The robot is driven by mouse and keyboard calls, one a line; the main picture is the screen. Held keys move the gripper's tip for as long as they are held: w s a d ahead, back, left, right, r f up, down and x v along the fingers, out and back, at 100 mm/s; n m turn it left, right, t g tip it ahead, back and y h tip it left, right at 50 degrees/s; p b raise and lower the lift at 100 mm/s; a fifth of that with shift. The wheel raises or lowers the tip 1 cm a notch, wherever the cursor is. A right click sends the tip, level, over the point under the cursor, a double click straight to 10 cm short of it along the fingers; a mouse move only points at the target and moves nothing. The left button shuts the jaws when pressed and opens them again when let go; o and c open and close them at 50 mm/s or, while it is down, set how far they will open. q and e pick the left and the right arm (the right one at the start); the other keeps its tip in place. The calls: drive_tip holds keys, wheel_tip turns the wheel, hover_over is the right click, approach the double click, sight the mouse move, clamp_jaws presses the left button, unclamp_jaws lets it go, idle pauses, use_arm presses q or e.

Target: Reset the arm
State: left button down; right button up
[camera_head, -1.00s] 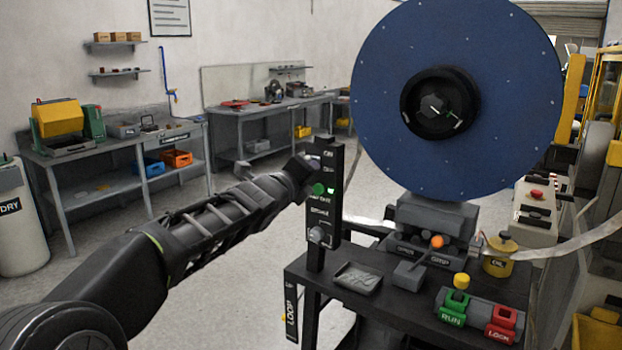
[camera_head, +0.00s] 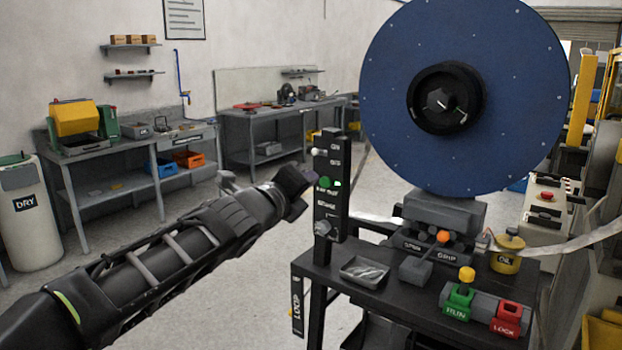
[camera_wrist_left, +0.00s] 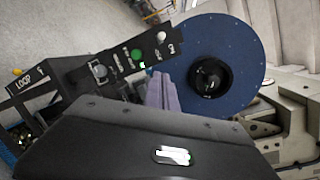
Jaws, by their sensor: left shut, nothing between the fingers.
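My left arm comes in from the lower left in the head view. Its gripper (camera_head: 294,190) is shut and empty, just left of the black control panel (camera_head: 327,187), with a visible gap to it. In the left wrist view the shut fingers (camera_wrist_left: 160,93) show in the middle, with the panel (camera_wrist_left: 105,68) to their left and the blue reel disc (camera_wrist_left: 215,45) to their right. The panel carries a lit green button (camera_head: 323,183) and a knob (camera_head: 322,228). My right gripper is in neither view.
The large blue disc (camera_head: 520,90) stands over a dark machine table (camera_head: 390,310) holding a green RUN switch (camera_head: 458,301), a red LOCK switch (camera_head: 507,318) and a yellow oil can (camera_head: 506,252). Workbenches (camera_head: 70,140) stand behind. The floor between is clear.

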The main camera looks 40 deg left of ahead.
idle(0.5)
use_arm(q)
drive_tip(key=w+d+f+n+g+h, duration=0.1)
drive_tip(key=w+d+f+n+h, duration=0.15)
drive_tip(key=d+f+n, duration=0.35)
drive_tip(key=w+d+f+n+g+h, duration=0.1)
drive_tip(key=w+d+f+n, duration=0.3)
drive_tip(key=f+n, duration=0.4)
drive_tip(key=s+d+f+n+g+h, duration=0.1)
drive_tip(key=d+f+n+g, duration=0.15)
drive_tip(key=d+f, duration=0.7)
drive_tip(key=s+d+f+n+g+h, duration=0.15)
drive_tip(key=f+n, duration=0.25)
drive_tip(key=f, duration=1.2)
drive_tip(key=s+d+f+n+g, duration=0.2)
drive_tip(key=s+d+f, duration=0.25)
drive_tip(key=f, duration=0.35)
drive_tip(key=s+d+f+n+g, duration=0.25)
drive_tip(key=s+f, duration=0.35)
drive_tip(key=f, duration=0.3)
drive_tip(key=s+d+f+g+h, duration=0.1)
drive_tip(key=s+d+f, duration=0.3)
drive_tip(key=s, duration=0.5)
drive_tip(key=s+d+f+g+h, duration=0.1)
drive_tip(key=s+d+f+g, duration=0.3)
drive_tip(key=s+f, duration=0.3)
drive_tip(key=s, duration=0.2)
drive_tip(key=shift+s+d+f+g, duration=0.2)
drive_tip(key=shift+s+d+g, duration=0.05)
drive_tip(key=shift+s+g, duration=0.1)
